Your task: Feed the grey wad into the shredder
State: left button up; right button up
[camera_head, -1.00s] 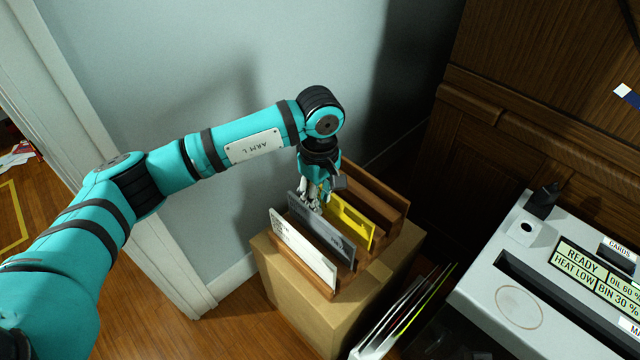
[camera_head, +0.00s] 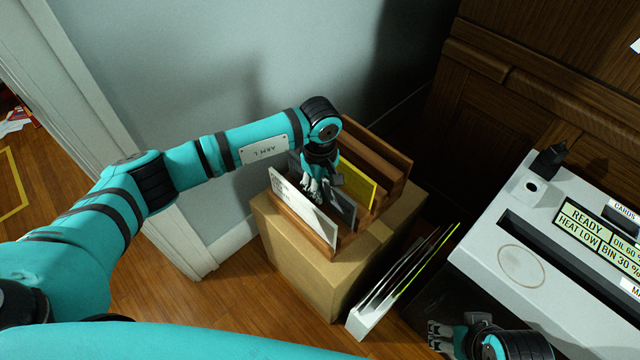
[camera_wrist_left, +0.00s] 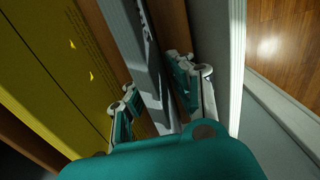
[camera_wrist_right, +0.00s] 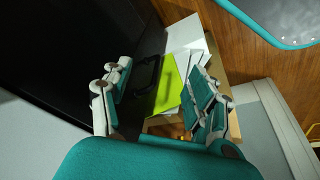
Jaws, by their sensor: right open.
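The grey wad (camera_head: 344,210) stands on edge in the wooden rack (camera_head: 384,150), between a white wad (camera_head: 296,210) and a yellow wad (camera_head: 359,183). My left gripper (camera_head: 314,190) points down over it and hides part of it. In the left wrist view my left gripper (camera_wrist_left: 157,95) is open, its fingers apart on either side of the grey wad (camera_wrist_left: 146,60). The shredder (camera_head: 487,255) is at the right, with a dark slot (camera_head: 552,260) in its top. My right gripper (camera_head: 448,336) is low at the bottom right, open and empty in the right wrist view (camera_wrist_right: 157,88).
The rack sits on a cardboard box (camera_head: 300,258) beside the wall. A white holder with upright sheets (camera_head: 385,292) stands between box and shredder; its yellow-green sheet (camera_wrist_right: 169,86) shows in the right wrist view. A wooden cabinet (camera_head: 510,115) rises behind.

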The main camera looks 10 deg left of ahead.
pick_arm(q)
jog(key=shift+c, duration=0.4)
grip_shut()
jog(key=shift+r, duration=0.2)
pick_arm(e)
jog(key=shift+r, duration=0.1)
pick_arm(q)
jog(key=shift+r+p, duration=0.6)
jog(key=shift+r, duration=0.25)
pick_arm(e)
jog(key=shift+r, duration=0.5)
pick_arm(q)
notch_tip(320, 180, up, 11)
jog(key=p, duration=0.6)
jog(key=shift+f, duration=0.2)
pick_arm(e)
notch_tip(320, 180, down, 19)
jog(key=s+g, duration=0.1)
